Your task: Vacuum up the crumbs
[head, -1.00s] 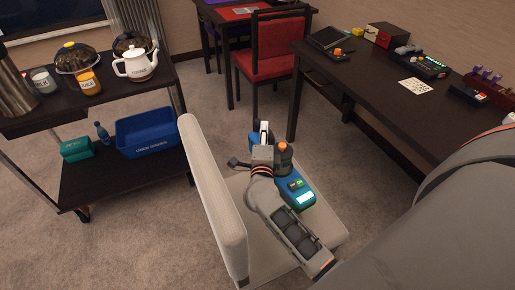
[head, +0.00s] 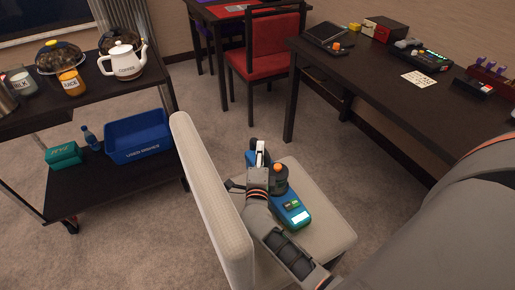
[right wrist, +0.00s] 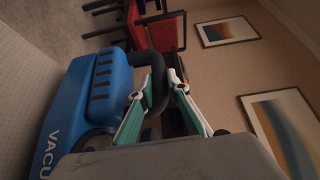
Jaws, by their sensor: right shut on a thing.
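A blue handheld vacuum (head: 292,212) with a lit screen and an orange-topped part shows over the seat of a light upholstered chair (head: 325,225). In the right wrist view the vacuum (right wrist: 98,85) is a blue body with lettering and a black handle. My right gripper (head: 260,155) is at the vacuum. In the right wrist view its teal-padded fingers (right wrist: 158,97) are closed around the black handle. I cannot tell whether the vacuum touches the seat. No crumbs can be made out. My left gripper is not in view.
A dark desk (head: 385,105) stands at right. A red chair (head: 273,58) stands behind. The chair's tall back (head: 205,190) rises left of my gripper. Carpet lies between.

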